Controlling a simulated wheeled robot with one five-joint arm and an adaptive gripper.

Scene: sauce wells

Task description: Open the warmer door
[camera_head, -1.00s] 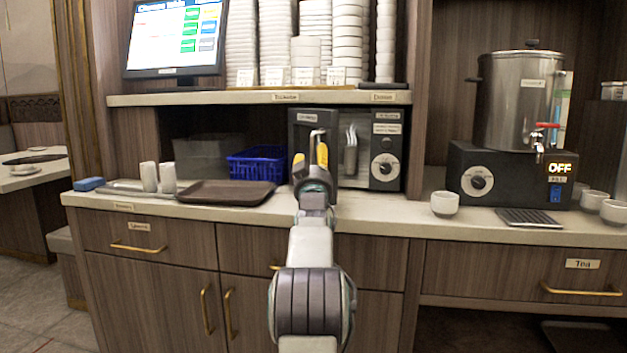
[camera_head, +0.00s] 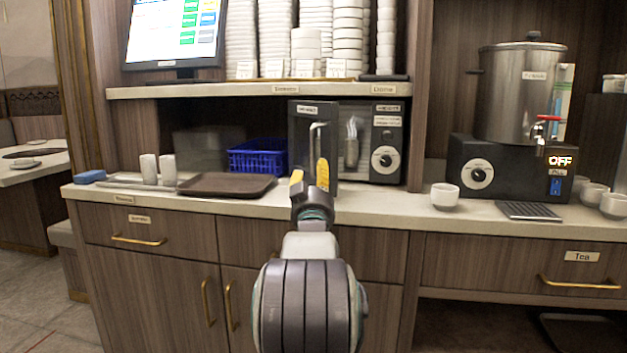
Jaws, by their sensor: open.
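The warmer is a dark box with a knob (camera_head: 386,160) on its right-hand panel, standing on the counter under the shelf. Its dark door (camera_head: 301,140) is on the left side and looks swung partly out towards me. A pale upright bar handle (camera_head: 313,140) is on the door. Part of the interior shows to the right of the door, with a shiny metal item (camera_head: 352,142) there. My gripper (camera_head: 310,178) is open in front of the door, its yellow-padded fingers around the lower part of the handle. Contact with the handle cannot be told.
A brown tray (camera_head: 228,185), a blue basket (camera_head: 257,158) and two white cups (camera_head: 158,169) are left of the warmer. A white cup (camera_head: 444,196) and a metal urn (camera_head: 520,95) stand to the right. The shelf (camera_head: 250,90) overhangs the warmer.

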